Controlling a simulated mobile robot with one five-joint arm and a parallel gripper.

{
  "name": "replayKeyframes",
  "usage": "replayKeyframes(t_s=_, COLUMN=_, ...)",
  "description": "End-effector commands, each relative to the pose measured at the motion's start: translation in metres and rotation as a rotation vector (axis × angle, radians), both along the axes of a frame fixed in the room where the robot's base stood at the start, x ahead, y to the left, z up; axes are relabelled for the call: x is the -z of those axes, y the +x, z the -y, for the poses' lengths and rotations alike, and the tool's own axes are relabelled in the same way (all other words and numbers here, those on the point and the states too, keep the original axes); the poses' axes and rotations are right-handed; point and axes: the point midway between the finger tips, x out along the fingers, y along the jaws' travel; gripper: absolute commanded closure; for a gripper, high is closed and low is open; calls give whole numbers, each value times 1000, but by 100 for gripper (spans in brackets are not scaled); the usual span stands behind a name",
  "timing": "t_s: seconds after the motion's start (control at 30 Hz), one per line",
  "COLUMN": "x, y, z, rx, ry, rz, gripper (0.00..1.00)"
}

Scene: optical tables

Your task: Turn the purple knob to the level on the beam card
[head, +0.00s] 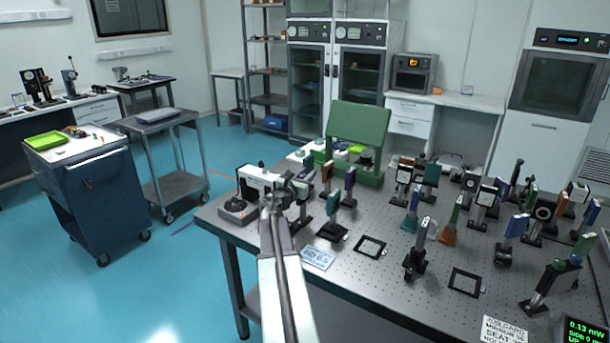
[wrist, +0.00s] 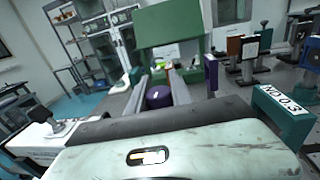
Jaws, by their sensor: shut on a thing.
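The purple knob (wrist: 158,97) shows in the wrist view between the two long fingers of my gripper (wrist: 160,86), which are shut on it. In the head view my gripper (head: 272,190) is at the left end of the optical table, beside a white-fronted device, and the knob is hidden there. A pale blue card (head: 318,258) lies on the table's front edge, right of my arm; its print seems to include 0.5, but is too small to read surely. A dark display (head: 584,331) at the lower right reads 0.13 mW in green.
The perforated optical table (head: 395,285) carries many upright mounts close to the right of my gripper. A green panel (head: 358,125) stands behind it. A white printed card (head: 503,330) lies at the front right.

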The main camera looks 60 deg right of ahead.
Motion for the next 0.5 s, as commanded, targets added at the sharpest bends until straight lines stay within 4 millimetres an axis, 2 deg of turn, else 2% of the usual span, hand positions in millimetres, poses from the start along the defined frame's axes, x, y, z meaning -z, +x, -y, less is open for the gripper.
replayKeyframes(t_s=0.5, x=1, y=-10, z=0, rx=440, ry=1, rz=1, gripper=100)
